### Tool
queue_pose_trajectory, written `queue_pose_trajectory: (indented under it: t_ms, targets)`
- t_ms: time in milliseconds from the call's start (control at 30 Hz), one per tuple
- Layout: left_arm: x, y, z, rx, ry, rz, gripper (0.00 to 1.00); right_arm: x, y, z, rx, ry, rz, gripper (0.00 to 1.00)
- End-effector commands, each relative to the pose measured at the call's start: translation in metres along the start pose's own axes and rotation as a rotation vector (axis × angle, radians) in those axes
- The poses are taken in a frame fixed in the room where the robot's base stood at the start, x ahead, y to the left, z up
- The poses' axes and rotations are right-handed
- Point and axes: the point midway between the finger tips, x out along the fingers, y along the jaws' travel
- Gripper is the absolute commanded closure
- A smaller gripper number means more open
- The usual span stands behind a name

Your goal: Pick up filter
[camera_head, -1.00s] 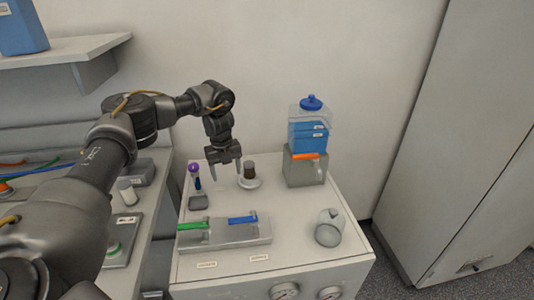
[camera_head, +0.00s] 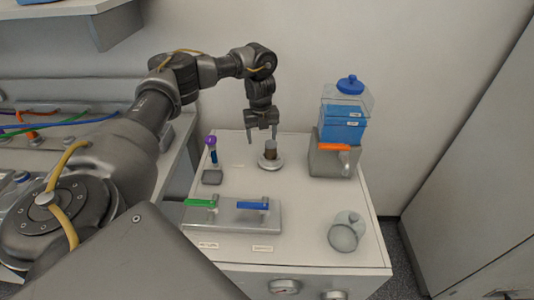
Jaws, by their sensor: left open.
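A small dark brown cylinder (camera_head: 270,152) stands upright on a round whitish base (camera_head: 270,165) at the back of the white bench top; it may be the filter, but I cannot tell for sure. My left gripper (camera_head: 262,137) points down just above and slightly left of the brown cylinder. Its two fingers are apart, with nothing visible between them. The right fingertip overlaps the cylinder's top in the picture, and I cannot tell whether they touch. My right gripper is not in view.
A blue-filled container with a blue lid (camera_head: 343,122) stands on a grey block at the back right. A purple-topped tube (camera_head: 212,150) stands left. A grey fixture with green and blue handles (camera_head: 235,220) and a clear round vessel (camera_head: 345,232) are in front.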

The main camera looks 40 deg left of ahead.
Motion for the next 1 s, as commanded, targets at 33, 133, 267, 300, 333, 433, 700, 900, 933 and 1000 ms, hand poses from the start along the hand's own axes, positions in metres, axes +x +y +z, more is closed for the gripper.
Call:
queue_pose_trajectory:
  t_ms: [33, 133, 267, 300, 333, 433, 700, 900, 933, 1000]
  targets:
    - [0.007, -0.008, -0.001, 0.012, 0.008, 0.006, 0.32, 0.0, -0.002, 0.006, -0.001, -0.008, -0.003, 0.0]
    - [0.015, -0.015, 0.004, 0.01, 0.015, 0.016, 0.32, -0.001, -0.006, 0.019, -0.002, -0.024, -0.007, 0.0]
    - [0.023, -0.015, 0.004, 0.006, 0.018, 0.019, 0.32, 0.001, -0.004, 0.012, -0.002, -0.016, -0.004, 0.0]
    - [0.028, -0.015, 0.003, 0.005, 0.018, 0.018, 0.32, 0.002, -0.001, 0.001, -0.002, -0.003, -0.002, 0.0]
    - [0.033, -0.015, 0.002, 0.004, 0.018, 0.02, 0.32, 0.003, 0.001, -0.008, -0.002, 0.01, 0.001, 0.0]
    - [0.046, -0.014, 0.0, 0.001, 0.017, 0.016, 0.32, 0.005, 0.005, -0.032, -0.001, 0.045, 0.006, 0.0]
    - [0.066, -0.017, 0.001, 0.003, 0.014, 0.017, 0.32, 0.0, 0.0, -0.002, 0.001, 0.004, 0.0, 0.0]
    - [0.066, -0.017, 0.001, 0.003, 0.013, 0.016, 0.36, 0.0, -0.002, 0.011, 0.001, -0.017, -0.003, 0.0]
    - [0.066, -0.017, 0.001, 0.002, 0.013, 0.016, 0.4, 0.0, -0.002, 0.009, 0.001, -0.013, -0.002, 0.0]
    - [0.066, -0.017, 0.002, 0.002, 0.013, 0.016, 0.49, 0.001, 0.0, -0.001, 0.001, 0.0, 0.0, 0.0]
